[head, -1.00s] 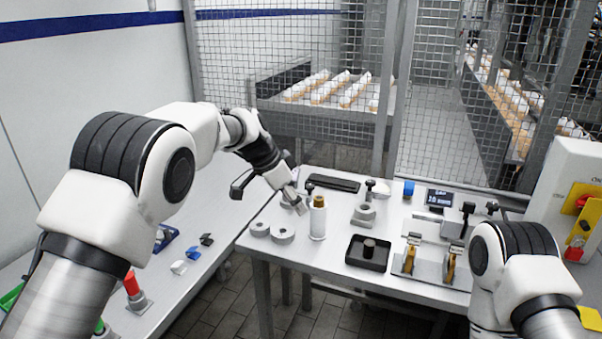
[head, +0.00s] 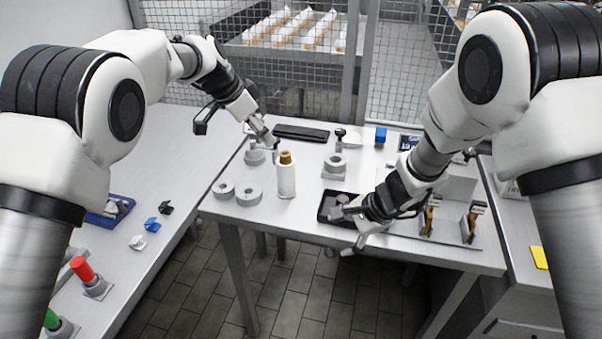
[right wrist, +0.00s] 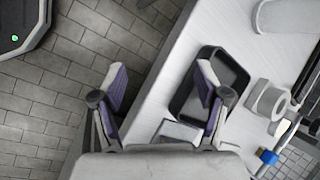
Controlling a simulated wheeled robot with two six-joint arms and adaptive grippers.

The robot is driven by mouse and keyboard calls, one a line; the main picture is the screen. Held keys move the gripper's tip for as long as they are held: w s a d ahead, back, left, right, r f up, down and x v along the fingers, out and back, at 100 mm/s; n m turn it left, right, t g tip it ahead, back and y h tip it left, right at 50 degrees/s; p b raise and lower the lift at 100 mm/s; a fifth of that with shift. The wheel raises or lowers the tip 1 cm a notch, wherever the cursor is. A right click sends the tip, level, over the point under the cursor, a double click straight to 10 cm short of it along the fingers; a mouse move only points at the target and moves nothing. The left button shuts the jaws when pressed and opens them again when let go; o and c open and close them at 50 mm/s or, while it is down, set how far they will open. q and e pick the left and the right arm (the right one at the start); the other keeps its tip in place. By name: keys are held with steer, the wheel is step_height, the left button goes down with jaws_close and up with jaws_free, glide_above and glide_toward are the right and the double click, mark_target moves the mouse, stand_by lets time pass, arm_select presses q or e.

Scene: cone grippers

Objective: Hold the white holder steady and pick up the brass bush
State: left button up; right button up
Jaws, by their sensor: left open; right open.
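The white holder (head: 286,182) stands upright on the table in the head view. The brass bush (head: 285,157) sits in its top. My left gripper (head: 235,128) is open behind and left of the holder. One fingertip is close to the bush in the picture; I cannot tell whether it touches. My right gripper (head: 343,230) is open and empty at the table's front edge, right of the holder and over the front of the black tray. In the right wrist view my right gripper's fingers (right wrist: 162,80) are spread wide. A white cylinder (right wrist: 285,15), apparently the holder, is at upper right.
The black tray (head: 325,208) is partly hidden by my right gripper. Two grey rings (head: 248,195) lie left of the holder. A fixture with brass parts (head: 450,228) is at right.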

mark_target(292, 172)
steer(key=w+a+r, duration=0.1)
steer(key=w+r+m+t+y, duration=0.1)
steer(key=w+r, duration=0.1)
steer(key=w+a+r+m, duration=0.1)
steer(key=shift+w+a+r+t+y, duration=0.3)
steer(key=shift+t, duration=0.1)
steer(key=w+a+m, duration=0.1)
steer(key=w+a+r+m+t+y, duration=0.1)
steer(key=w+m, duration=0.1)
steer(key=shift+w+a+m, duration=0.2)
steer(key=shift+w+m, duration=0.1)
steer(key=w+a+m+t, duration=0.1)
steer(key=w+m, duration=0.1)
steer(key=w+a+m+t+y, duration=0.1)
steer(key=w+m, duration=0.2)
steer(key=w+a+f+m+t, duration=0.1)
steer(key=w+a+m, duration=0.1)
steer(key=shift+w+t+y, duration=0.15)
steer(key=shift+t+y, duration=0.15)
steer(key=shift+y, duration=0.1)
steer(key=shift+w+a, duration=0.15)
steer(key=shift+a, duration=0.15)
steer(key=x, duration=0.6)
steer(key=shift+w+a+f, duration=0.1)
steer(key=shift+w+f, duration=0.05)
steer(key=shift+f, duration=0.05)
steer(key=shift+c, duration=0.4)
steer(key=c, duration=1.1)
steer(key=shift+c, duration=0.2)
